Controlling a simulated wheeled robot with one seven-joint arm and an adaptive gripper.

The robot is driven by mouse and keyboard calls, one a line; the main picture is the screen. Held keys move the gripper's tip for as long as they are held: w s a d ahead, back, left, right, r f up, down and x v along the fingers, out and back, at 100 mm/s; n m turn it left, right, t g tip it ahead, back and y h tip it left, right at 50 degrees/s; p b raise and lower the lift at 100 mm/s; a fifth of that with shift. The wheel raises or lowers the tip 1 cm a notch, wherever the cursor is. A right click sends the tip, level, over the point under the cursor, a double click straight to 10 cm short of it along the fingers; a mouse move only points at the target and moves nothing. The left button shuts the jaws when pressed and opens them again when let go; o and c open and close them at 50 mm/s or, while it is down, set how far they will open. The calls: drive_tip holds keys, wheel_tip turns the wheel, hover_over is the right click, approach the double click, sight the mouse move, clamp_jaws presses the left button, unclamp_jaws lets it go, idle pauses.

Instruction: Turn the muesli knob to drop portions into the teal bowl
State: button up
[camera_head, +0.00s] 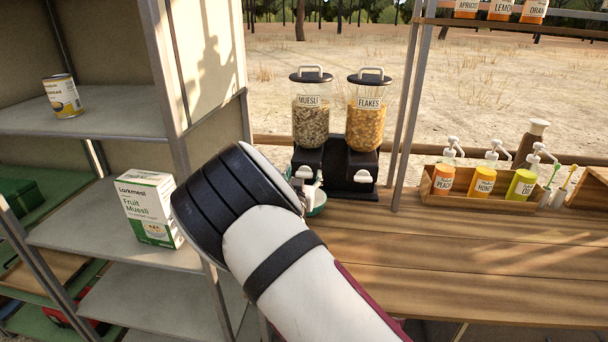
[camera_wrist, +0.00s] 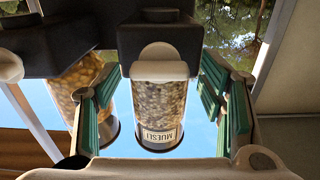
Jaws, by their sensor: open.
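The muesli dispenser (camera_head: 311,120) stands on the wooden counter, a clear labelled canister on a black base. It appears upside down in the wrist view (camera_wrist: 160,105). Its pale round knob (camera_wrist: 159,66) sits between the two green-padded fingers of my gripper (camera_wrist: 158,84), with gaps on both sides. My gripper is open and empty. In the head view my white and black arm hides most of the gripper in front of the muesli base.
The flakes dispenser (camera_head: 366,114) stands close on the right, with its own white knob (camera_head: 363,178). A wooden tray (camera_head: 484,202) of pump bottles is further right. A shelf (camera_head: 90,225) with a muesli box (camera_head: 149,207) is at left. The front counter is clear.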

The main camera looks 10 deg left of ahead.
drive_tip(key=shift+w, duration=0.65)
drive_tip(key=c, duration=1.2)
drive_tip(key=shift+o, duration=0.2)
drive_tip(key=shift+d+m, duration=0.1)
drive_tip(key=shift+m, duration=0.2)
drive_tip(key=m+b, duration=0.1)
drive_tip(key=m, duration=0.3)
drive_tip(key=shift+d+m, duration=0.15)
drive_tip(key=shift+m, duration=0.15)
drive_tip(key=m+b, duration=0.2)
drive_tip(key=m, duration=0.2)
drive_tip(key=shift+w+f+b, duration=0.1)
drive_tip(key=shift+f+b, duration=0.05)
drive_tip(key=shift+b, duration=0.15)
drive_tip(key=m+b, duration=0.4)
drive_tip(key=m, duration=0.1)
drive_tip(key=shift+d+f+m, duration=0.1)
drive_tip(key=shift+f+m, duration=0.05)
drive_tip(key=shift+m, duration=0.25)
drive_tip(key=shift+m+b, duration=1.3)
